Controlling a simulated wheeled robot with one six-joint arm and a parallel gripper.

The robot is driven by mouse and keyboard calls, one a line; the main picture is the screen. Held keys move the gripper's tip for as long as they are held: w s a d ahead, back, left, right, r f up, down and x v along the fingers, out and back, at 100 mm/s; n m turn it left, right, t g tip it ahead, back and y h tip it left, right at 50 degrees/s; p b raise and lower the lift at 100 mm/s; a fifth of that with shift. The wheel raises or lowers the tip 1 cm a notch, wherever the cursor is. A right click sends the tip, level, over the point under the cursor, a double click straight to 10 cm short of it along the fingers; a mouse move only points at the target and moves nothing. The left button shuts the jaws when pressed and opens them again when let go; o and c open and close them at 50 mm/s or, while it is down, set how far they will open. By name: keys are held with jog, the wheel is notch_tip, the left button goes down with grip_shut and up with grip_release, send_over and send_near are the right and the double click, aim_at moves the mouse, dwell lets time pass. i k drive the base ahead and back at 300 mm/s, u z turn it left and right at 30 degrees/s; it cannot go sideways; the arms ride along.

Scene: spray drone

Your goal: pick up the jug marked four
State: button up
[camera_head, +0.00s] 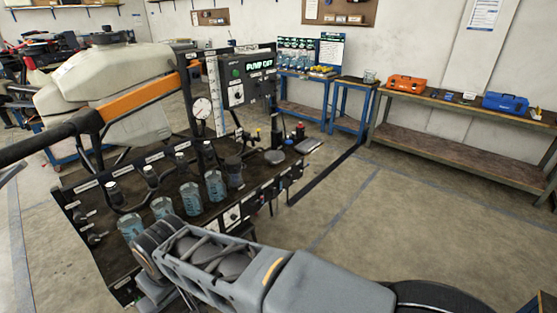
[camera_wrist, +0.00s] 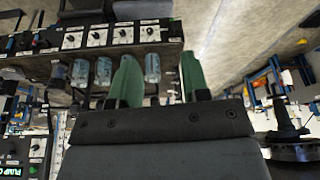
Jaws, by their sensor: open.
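Several clear jugs with bluish contents stand in a row on the dark bench of the spray rig: one at the near left (camera_head: 131,227), then a second (camera_head: 162,208), a third (camera_head: 190,198) and a fourth along (camera_head: 215,186). I cannot read their marks, so I cannot tell which is marked four. In the wrist view my gripper (camera_wrist: 157,60) is open, with two green fingers apart. A jug (camera_wrist: 152,68) appears in the gap, close to the left finger; its depth is unclear. Other jugs (camera_wrist: 103,71) show left of that finger. My gripper is hidden in the head view.
Black nozzles (camera_head: 151,171) stand above the jugs. A panel (camera_head: 249,88) reads "PUMP OFF". A large white tank (camera_head: 105,70) and an orange boom (camera_head: 145,97) are at left. A bench with an orange case (camera_head: 406,84) stands at back right. Floor at right is clear.

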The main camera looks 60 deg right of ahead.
aim_at(130, 225)
jog(key=z, duration=0.55)
jog(key=k, duration=0.4)
jog(key=u, duration=0.3)
jog(key=i, duration=1.35)
jog(key=u, duration=1.25)
